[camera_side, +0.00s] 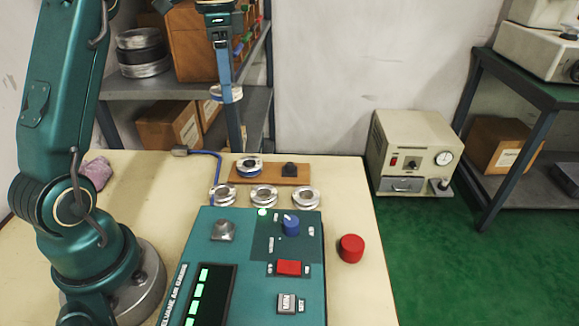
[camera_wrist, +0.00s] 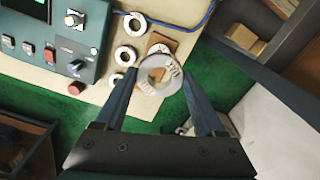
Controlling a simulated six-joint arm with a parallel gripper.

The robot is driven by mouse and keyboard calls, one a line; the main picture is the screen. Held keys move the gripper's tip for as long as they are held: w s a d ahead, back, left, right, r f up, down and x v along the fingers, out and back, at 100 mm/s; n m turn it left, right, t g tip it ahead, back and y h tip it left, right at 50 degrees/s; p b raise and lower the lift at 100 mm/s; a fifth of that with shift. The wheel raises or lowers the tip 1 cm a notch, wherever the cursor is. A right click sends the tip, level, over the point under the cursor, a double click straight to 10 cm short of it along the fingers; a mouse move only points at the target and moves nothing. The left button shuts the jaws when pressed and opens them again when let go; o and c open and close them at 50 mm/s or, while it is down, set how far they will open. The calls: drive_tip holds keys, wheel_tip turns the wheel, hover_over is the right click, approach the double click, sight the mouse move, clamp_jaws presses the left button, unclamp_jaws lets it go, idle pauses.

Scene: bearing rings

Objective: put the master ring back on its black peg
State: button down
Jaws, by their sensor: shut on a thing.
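My gripper (camera_side: 226,88) is high above the table at the back, shut on a pale metal ring (camera_side: 236,94) with some blue on it. In the wrist view the ring (camera_wrist: 147,86) sits between the two fingertips of my gripper (camera_wrist: 160,78), with lettering on its face. The black peg (camera_side: 289,169) stands bare at the right of a wooden board (camera_side: 270,181). Another ring with blue on it (camera_side: 249,167) lies at the board's left. In the wrist view the held ring covers part of the board (camera_wrist: 160,40), and the black peg cannot be made out.
Three plain rings (camera_side: 222,195) (camera_side: 264,197) (camera_side: 306,197) lie in a row before the board. A teal gauge unit (camera_side: 255,225) with knobs stands nearer. A red cap (camera_side: 351,248) is on its right. A blue cable (camera_side: 215,158) runs left of the board.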

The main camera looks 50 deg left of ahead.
drive_tip(key=w+d+f+m, duration=0.1)
drive_tip(key=w+d+f, duration=0.1)
drive_tip(key=w+f, duration=0.3)
drive_tip(key=m, duration=0.2)
hover_over(290, 163)
drive_tip(key=shift+a+f, duration=0.15)
drive_tip(key=shift+f, duration=2.45)
drive_tip(key=shift+d+f, duration=0.2)
drive_tip(key=shift+f, duration=1.9)
drive_tip(key=shift+f, duration=0.2)
drive_tip(key=shift+f, duration=0.7)
drive_tip(key=shift+f, duration=0.8)
